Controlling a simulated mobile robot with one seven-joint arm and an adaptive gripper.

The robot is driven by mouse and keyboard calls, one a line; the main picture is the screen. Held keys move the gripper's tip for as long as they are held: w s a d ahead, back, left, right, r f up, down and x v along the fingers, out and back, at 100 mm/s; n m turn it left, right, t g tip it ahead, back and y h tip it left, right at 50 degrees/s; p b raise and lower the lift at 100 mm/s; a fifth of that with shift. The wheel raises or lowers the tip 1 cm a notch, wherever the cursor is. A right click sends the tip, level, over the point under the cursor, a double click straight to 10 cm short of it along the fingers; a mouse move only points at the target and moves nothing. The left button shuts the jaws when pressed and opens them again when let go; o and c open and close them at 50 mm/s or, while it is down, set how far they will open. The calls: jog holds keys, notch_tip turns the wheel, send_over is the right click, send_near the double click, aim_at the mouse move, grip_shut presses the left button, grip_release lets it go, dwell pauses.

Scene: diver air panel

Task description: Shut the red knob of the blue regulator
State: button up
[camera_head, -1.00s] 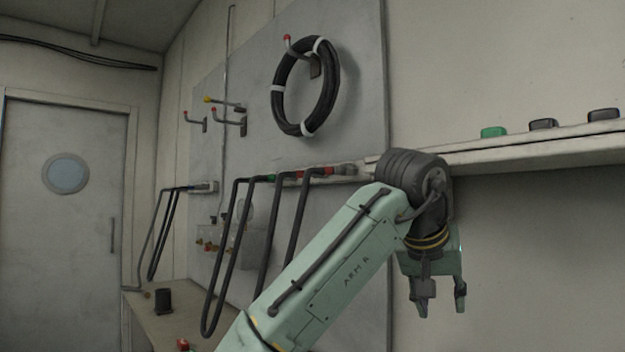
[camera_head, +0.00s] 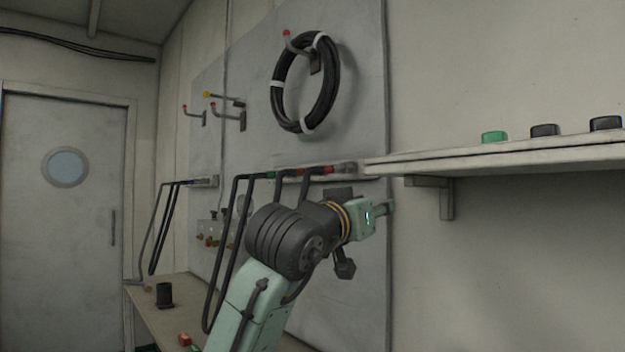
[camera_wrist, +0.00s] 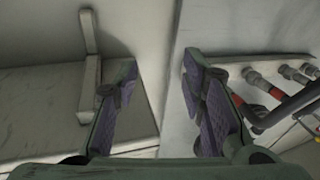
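No blue regulator can be made out for sure in either view. A cluster of small fittings with red and brass-coloured knobs (camera_head: 211,242) sits low on the grey wall panel, partly hidden by hoses and too small to tell apart. My gripper (camera_head: 388,206) points right and away from the head camera, beside the panel's right edge and below the shelf. In the wrist view my gripper (camera_wrist: 160,68) has its two purple-padded fingers apart with nothing between them.
Dark hoses (camera_head: 240,225) hang from a manifold (camera_head: 345,168) with green and red bands. A coiled hose (camera_head: 277,95) hangs above. A shelf (camera_head: 470,155) with a bracket (camera_head: 446,200) runs right. A bench (camera_head: 140,305) holds a black cup (camera_head: 164,295) and a red block (camera_head: 184,340).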

jog(key=s+a+r+t+y, duration=0.1)
jog(key=a+r+t, duration=0.1)
jog(key=a, duration=0.3)
jog(key=s+a+r+n+t, duration=0.1)
jog(key=s+a+r+t, duration=0.1)
jog(key=a, duration=0.3)
jog(key=shift+s+r+n+t+y+p, duration=0.3)
jog(key=shift+t+y+p, duration=0.1)
jog(key=shift+t, duration=0.3)
jog(key=shift+w+d+f, duration=0.1)
dwell(1.3)
